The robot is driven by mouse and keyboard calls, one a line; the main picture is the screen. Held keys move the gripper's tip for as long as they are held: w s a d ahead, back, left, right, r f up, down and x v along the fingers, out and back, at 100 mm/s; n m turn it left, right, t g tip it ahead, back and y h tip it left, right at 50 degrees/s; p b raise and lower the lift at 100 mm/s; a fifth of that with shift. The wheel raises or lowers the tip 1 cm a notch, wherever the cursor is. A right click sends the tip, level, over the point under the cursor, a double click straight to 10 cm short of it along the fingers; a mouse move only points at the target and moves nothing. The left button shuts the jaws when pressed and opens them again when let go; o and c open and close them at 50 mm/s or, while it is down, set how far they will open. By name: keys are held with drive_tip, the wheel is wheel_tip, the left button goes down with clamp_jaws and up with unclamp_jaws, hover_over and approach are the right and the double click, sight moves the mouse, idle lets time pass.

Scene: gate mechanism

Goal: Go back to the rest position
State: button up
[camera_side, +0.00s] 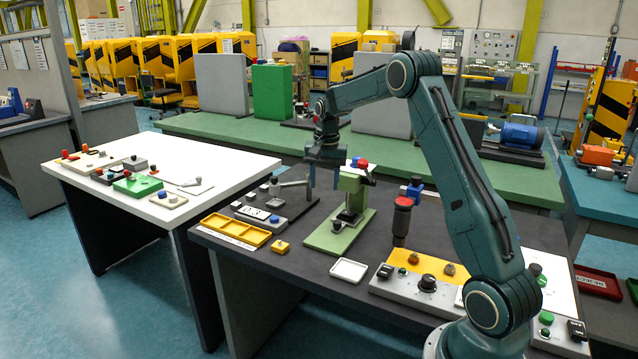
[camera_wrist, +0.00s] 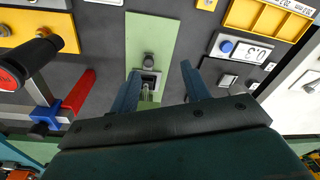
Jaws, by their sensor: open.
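My gripper (camera_side: 324,178) hangs from my arm with its fingers pointing down, above the dark table near the green fixture (camera_side: 350,193).
A white table (camera_side: 210,162) stands left.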

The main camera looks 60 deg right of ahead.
drive_tip(key=s+a+r+n+t, duration=0.1)
drive_tip(key=s+a+r+n, duration=0.2)
drive_tip(key=s+a+r, duration=0.35)
drive_tip(key=s+a+r+n+t, duration=0.1)
drive_tip(key=s+a+r+n, duration=0.2)
drive_tip(key=a+r, duration=0.65)
drive_tip(key=s+a+f+n+t, duration=0.2)
drive_tip(key=s+a+f+n, duration=0.2)
drive_tip(key=s+a, duration=1)
drive_tip(key=s+n, duration=0.3)
drive_tip(key=s, duration=0.1)
drive_tip(key=shift+s+a+t+y, duration=0.2)
drive_tip(key=shift+a+t+y, duration=0.1)
drive_tip(key=shift+t, duration=0.1)
